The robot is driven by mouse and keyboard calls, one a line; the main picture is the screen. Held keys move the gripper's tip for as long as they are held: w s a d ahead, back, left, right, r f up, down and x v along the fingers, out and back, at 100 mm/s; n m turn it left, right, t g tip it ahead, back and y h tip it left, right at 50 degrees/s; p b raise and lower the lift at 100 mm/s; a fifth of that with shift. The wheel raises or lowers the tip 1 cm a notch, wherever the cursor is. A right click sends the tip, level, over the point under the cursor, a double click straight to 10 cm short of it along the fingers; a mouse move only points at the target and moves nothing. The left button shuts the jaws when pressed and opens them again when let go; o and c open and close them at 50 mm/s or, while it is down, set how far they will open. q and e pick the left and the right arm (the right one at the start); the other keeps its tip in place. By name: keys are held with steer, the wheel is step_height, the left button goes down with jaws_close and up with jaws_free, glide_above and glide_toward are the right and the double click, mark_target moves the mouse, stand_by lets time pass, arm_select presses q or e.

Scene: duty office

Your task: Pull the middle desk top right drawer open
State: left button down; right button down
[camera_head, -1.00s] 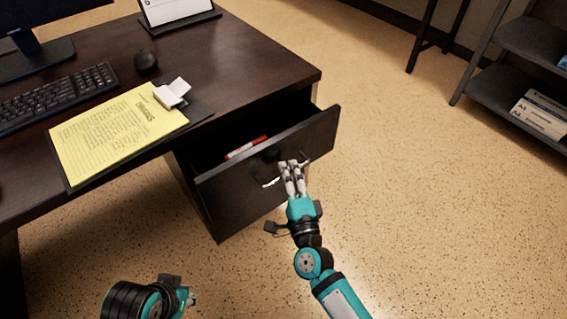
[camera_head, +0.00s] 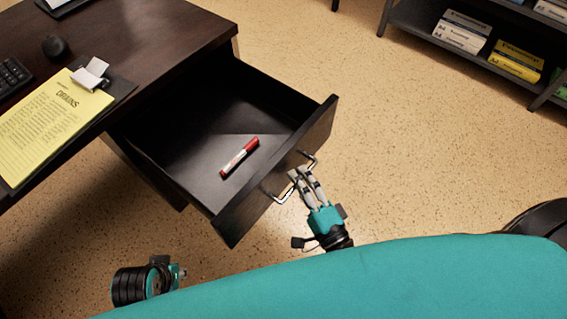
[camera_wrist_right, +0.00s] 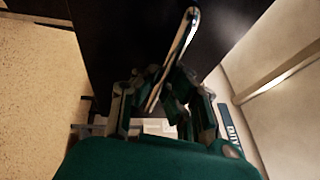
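The top right drawer (camera_head: 225,140) of the desk stands well open, its inside in plain sight. Its dark front (camera_head: 318,128) carries a metal bar handle (camera_head: 312,162). My right gripper (camera_head: 299,177) is at the middle of this handle. In the right wrist view the handle (camera_wrist_right: 188,28) runs between the fingers of my right gripper (camera_wrist_right: 158,88), which are closed around it. My left gripper (camera_head: 180,275) is low at the left, apart from the drawer; its fingers are too small to read.
A red and white marker (camera_head: 240,157) lies in the drawer. A yellow notepad on a clipboard (camera_head: 120,88) and a mouse (camera_head: 55,46) are on the desk (camera_head: 165,35). A shelf (camera_head: 440,45) with paper packs stands at the back right. Floor between is clear.

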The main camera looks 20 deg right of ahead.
arm_select(q)
steer(key=shift+f, duration=0.3)
arm_select(e)
steer(key=shift+s+d+f, duration=0.2)
steer(key=shift+s+d, duration=0.2)
steer(key=shift+s, duration=0.25)
steer(key=c, duration=1.4)
jaws_free()
steer(key=shift+r, duration=0.1)
steer(key=v, duration=1.2)
steer(key=shift+d, duration=0.1)
